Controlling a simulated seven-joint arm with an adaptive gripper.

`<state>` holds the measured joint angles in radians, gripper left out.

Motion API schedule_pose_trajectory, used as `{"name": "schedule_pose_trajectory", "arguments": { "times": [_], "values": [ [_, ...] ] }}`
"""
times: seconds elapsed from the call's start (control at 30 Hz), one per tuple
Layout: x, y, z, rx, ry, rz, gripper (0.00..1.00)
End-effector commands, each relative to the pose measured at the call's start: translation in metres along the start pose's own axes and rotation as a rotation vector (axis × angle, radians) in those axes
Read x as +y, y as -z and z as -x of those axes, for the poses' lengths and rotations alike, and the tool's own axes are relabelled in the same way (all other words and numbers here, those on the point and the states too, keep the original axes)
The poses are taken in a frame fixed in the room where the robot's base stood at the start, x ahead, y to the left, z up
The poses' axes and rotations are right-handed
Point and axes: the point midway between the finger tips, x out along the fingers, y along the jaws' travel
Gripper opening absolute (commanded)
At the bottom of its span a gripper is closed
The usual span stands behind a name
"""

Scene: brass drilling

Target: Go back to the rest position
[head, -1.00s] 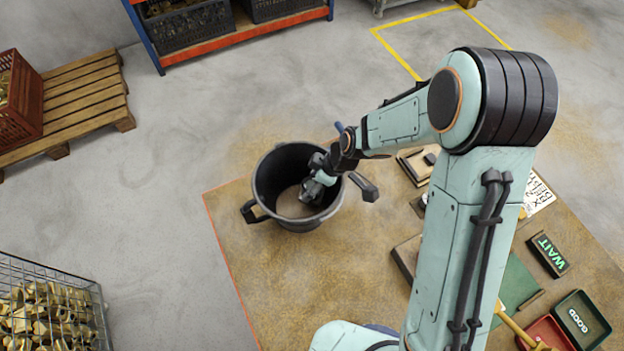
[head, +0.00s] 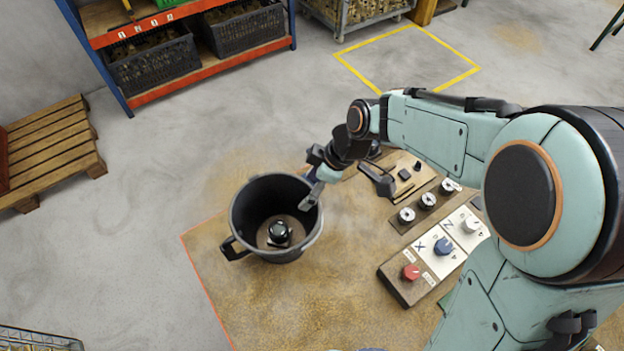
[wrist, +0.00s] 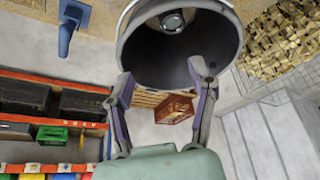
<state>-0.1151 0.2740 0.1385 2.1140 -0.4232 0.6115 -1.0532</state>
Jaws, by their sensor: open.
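My gripper (head: 311,192) is at the right rim of a black bucket (head: 245,215), its fingertips above the bucket's opening. In the wrist view my gripper (wrist: 160,75) shows two fingers spread apart with nothing between them, and the bucket (wrist: 130,40) lies beyond the fingertips. A small dark round object with a pale top (head: 279,232) sits on the bucket's floor; it also shows in the wrist view (wrist: 172,20). Its exact kind is too small to tell.
A panel with red, blue and white knobs (head: 443,247) and a block with dials (head: 428,202) lie right of the bucket, below my arm. A shelf with black crates (head: 152,62) and a wooden pallet (head: 50,150) stand at the left. The floor left of the bucket is clear.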

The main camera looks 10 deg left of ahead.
Motion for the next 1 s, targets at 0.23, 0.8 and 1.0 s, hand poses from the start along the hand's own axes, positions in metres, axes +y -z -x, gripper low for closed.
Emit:
{"name": "schedule_pose_trajectory", "arguments": {
  "times": [0.23,0.8,1.0],
  "values": [
    [0.002,0.0,0.012,0.001,-0.014,0.0,0.57],
    [-0.132,-0.101,0.126,-0.177,-0.294,-0.976,0.57],
    [-0.168,-0.118,0.116,-0.272,-0.225,-1.371,0.57]
  ]
}}
